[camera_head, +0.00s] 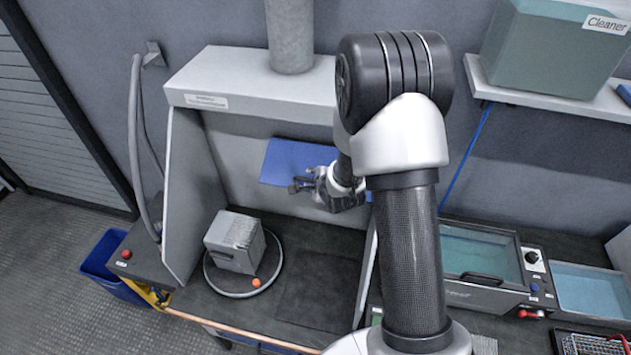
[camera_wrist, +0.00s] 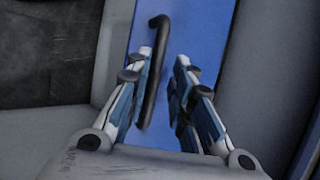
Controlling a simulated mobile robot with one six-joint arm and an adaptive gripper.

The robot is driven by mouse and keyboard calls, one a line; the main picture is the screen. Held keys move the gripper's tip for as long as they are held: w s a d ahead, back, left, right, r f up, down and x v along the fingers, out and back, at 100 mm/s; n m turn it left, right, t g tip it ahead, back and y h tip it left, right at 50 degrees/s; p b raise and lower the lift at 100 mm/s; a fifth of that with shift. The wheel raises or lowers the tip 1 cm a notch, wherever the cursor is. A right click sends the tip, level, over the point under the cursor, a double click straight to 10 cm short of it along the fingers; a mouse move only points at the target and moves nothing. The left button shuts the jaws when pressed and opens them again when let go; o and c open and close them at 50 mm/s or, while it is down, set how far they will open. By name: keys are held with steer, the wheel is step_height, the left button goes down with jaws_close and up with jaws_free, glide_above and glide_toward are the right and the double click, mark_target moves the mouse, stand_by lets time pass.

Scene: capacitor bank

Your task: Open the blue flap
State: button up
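The blue flap (camera_head: 290,155) is a flat panel inside the grey hood, against or near its back wall. In the wrist view the blue flap (camera_wrist: 205,30) fills the middle and carries a black bar handle (camera_wrist: 157,65). My gripper (camera_head: 299,185) is at the flap's lower right part in the head view. In the wrist view my gripper (camera_wrist: 163,62) is open, with the handle between its two fingers, closer to the left one. I cannot tell whether the left finger touches the handle. The handle is hidden in the head view.
A grey box (camera_head: 235,242) stands on a round plate (camera_head: 222,284) beneath the hood (camera_head: 240,75). The hood's side walls border the space. Liquid-filled basins (camera_head: 480,255) are at the right, and a shelf (camera_head: 560,98) with a Cleaner container is above them.

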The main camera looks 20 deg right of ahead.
steer(key=shift+o, duration=0.8)
steer(key=shift+f, duration=0.1)
steer(key=shift+s, duration=0.1)
steer(key=v, duration=1.2)
steer(key=s+a+n+g+b, duration=0.2)
steer(key=s+a+n+b, duration=0.2)
steer(key=s+n+b, duration=0.4)
steer(key=s+a+n+g+b, duration=0.3)
steer(key=s+n+b, duration=0.6)
steer(key=s+n, duration=0.6)
steer(key=shift+s+a+f+y, duration=0.3)
steer(key=shift+s+a, duration=0.25)
steer(key=shift+s, duration=0.35)
